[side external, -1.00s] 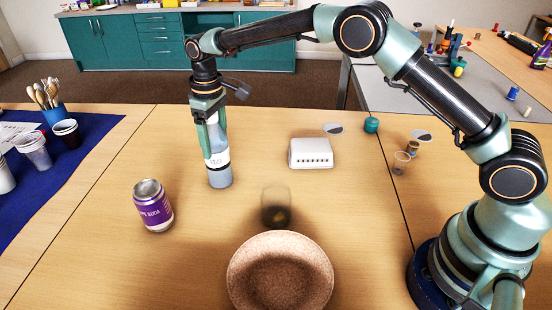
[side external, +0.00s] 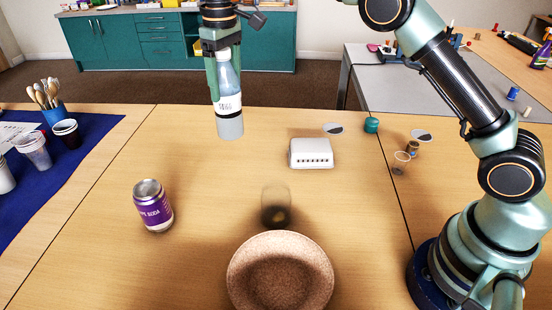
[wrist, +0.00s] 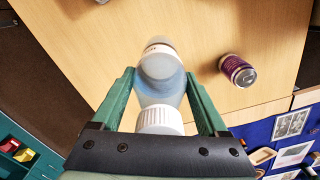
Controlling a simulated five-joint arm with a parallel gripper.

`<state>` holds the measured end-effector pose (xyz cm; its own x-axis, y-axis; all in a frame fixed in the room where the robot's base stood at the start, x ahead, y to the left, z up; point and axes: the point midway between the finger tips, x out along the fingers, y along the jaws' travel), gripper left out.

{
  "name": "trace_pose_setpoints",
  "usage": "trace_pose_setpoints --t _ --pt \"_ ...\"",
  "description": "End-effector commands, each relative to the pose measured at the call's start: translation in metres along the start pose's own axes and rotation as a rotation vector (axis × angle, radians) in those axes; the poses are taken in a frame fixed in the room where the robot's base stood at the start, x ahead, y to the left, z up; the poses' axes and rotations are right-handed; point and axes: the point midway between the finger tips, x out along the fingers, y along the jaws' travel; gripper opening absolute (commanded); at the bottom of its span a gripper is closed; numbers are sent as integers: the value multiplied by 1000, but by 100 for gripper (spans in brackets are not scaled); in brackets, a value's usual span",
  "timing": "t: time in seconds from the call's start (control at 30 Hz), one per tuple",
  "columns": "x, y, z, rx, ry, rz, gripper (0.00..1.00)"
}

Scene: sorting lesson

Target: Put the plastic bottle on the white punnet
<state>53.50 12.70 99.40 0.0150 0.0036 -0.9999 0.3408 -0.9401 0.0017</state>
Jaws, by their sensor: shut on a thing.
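The plastic bottle (side external: 229,122) is clear and bluish with a white label, and it hangs upright in my gripper (side external: 225,84), apparently above the table. In the wrist view, the bottle (wrist: 160,82) points away between the two green fingers of my gripper (wrist: 158,78), its white ribbed cap nearest the camera. The white punnet (side external: 311,151) is a low white box with slots along its front side, and its closed face seems to be up. It sits on the table to the right of the bottle and lower in the picture, apart from it. Nothing is on it.
A purple soda can (side external: 153,206) stands at left; it also shows in the wrist view (wrist: 238,70). A dark-bottomed glass (side external: 276,208) and a speckled bowl (side external: 280,236) are in front. A teal pot (side external: 371,125) and small cups (side external: 401,162) lie right of the punnet.

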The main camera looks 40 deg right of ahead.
Motion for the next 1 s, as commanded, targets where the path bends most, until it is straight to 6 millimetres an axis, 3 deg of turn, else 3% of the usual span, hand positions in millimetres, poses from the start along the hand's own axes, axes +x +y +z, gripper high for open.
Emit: trace_pose_setpoints --t 0.1,0.3,0.43,0.6,0.77,1.0 --pt "-32 45 24 145 5 2 16" --pt "-79 108 77 398 5 4 16" --pt "-102 135 110 530 3 5 16" --pt "-118 153 137 634 1 6 16" --pt "-114 157 145 665 -3 6 16" --pt "-65 156 146 664 -6 5 16"
